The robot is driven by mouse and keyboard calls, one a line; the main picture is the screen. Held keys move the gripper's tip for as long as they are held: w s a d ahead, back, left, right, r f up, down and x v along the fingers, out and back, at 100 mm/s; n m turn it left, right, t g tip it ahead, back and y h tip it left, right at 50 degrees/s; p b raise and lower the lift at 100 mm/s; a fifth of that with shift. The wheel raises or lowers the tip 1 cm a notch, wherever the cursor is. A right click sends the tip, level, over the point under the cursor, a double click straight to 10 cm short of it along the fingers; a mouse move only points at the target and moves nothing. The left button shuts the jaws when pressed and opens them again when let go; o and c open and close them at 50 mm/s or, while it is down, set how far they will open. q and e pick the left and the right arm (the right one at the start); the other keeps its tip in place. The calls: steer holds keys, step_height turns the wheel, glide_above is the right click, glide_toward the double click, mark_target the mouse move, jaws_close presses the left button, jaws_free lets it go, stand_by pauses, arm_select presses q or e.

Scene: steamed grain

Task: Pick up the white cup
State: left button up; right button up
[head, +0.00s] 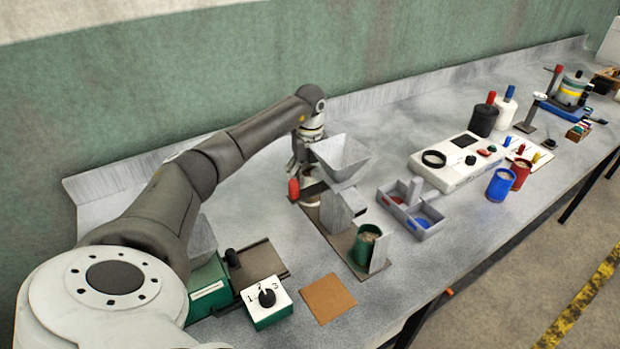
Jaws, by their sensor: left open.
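My left gripper (303,168) points down behind the grey hopper (341,160), at the back of the bench. Its jaws are open, but the fingertips are small and partly hidden. A small pale thing (311,201), possibly the white cup, shows just below and between the fingers, beside the red-knobbed lever (293,189). The hopper's stand and my gripper cover much of it, so I cannot tell whether the fingers touch it. My right gripper is not in view.
A green cup (367,236) of grain stands before the hopper. A grey divided tray (409,213), a white device (457,163), a blue cup (500,185) and a red cup (521,174) stand to the right. A brown mat (328,298) lies at the front edge.

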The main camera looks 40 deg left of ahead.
arm_select(q)
steer(key=shift+f, duration=0.2)
steer(key=c, duration=1.1)
steer(key=shift+c, duration=0.9)
steer(key=shift+r, duration=0.2)
